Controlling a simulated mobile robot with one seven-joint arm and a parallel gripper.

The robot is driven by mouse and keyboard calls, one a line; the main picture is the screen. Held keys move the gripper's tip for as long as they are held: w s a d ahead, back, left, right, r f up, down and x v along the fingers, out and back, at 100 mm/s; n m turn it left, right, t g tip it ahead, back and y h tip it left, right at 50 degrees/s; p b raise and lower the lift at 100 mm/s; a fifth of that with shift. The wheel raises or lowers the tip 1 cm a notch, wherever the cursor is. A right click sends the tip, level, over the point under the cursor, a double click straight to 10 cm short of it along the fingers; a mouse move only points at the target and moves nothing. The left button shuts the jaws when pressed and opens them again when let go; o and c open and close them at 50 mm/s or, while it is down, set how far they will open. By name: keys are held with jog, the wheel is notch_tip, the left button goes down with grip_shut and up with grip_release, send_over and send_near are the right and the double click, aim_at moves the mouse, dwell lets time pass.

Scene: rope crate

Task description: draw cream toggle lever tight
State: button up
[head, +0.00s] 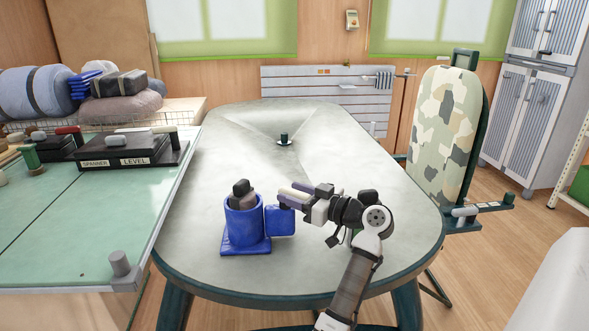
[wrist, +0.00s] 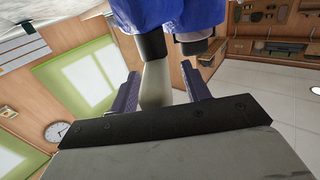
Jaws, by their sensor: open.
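A cream lever (wrist: 155,84) shows in the wrist view, with a dark end toward a blue body (wrist: 178,14). My gripper (wrist: 160,86) is open, with one purple finger on each side of the lever. I cannot tell whether either finger touches it. In the head view a blue holder (head: 242,222) with a dark knob-topped piece (head: 242,192) stands on the table, and a blue block (head: 280,221) sits at its right. My gripper (head: 286,200) is just above and right of this block. The lever is hard to make out there among the fingers.
The grey oval table (head: 350,140) is mostly clear, with a small dark fitting (head: 284,139) farther back. A green-topped bench (head: 85,225) with labelled black trays (head: 130,150) stands at the left. A camouflage-patterned padded board (head: 445,130) stands at the right.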

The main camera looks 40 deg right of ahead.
aim_at(295, 192)
notch_tip(295, 192, up, 20)
jog(key=shift+f, duration=0.2)
jog(key=shift+c, duration=0.5)
